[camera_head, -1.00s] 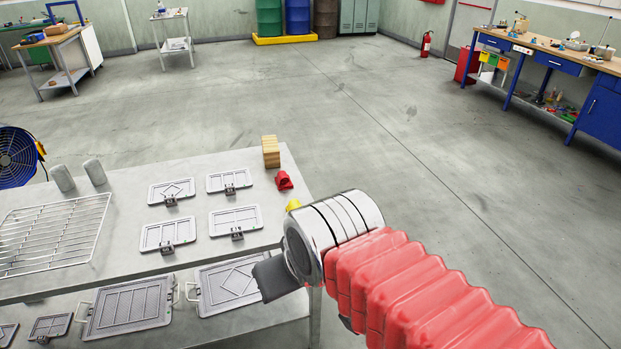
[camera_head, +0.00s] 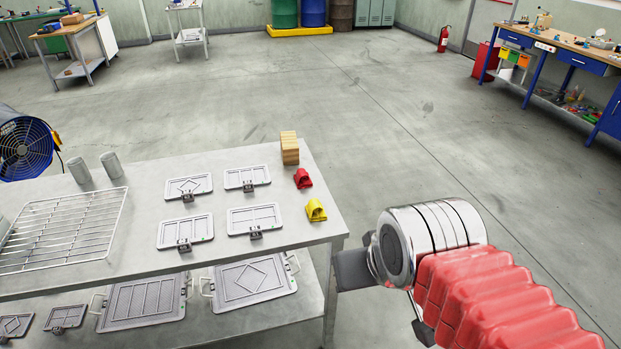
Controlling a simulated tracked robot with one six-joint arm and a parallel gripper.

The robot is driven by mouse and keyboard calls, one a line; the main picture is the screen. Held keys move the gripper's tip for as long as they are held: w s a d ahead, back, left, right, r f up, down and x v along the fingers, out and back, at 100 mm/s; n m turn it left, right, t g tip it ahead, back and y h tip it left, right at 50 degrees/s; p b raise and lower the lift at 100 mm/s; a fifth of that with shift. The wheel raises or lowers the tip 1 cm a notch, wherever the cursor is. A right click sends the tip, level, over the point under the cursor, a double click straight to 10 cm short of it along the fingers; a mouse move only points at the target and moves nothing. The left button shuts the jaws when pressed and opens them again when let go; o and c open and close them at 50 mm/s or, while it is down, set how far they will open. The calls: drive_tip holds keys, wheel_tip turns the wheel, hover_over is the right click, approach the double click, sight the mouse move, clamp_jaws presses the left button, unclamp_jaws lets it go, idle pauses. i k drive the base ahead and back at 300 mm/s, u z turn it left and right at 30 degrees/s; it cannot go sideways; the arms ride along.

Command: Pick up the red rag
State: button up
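The red rag (camera_head: 302,178) lies crumpled on the grey metal table (camera_head: 330,222), near its right edge. A yellow rag (camera_head: 316,210) lies just in front of it, apart from it. My gripper (camera_head: 345,270) is at the table's front right corner, to the right of and nearer than both rags, and touches neither. Only a dark part of it shows beyond the silver wrist, so its fingers cannot be made out clearly. My red-sleeved arm comes in from the lower right.
A wooden block stack (camera_head: 289,148) stands behind the red rag. Several framed plates (camera_head: 254,218) and a wire rack (camera_head: 62,230) lie to the left. A lower shelf (camera_head: 215,325) holds more plates. Two grey cylinders (camera_head: 111,165) stand at the back left.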

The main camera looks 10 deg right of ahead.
sight(301, 179)
drive_tip(key=u, duration=0.85)
drive_tip(key=i, duration=1.1)
drive_tip(key=z, duration=0.15)
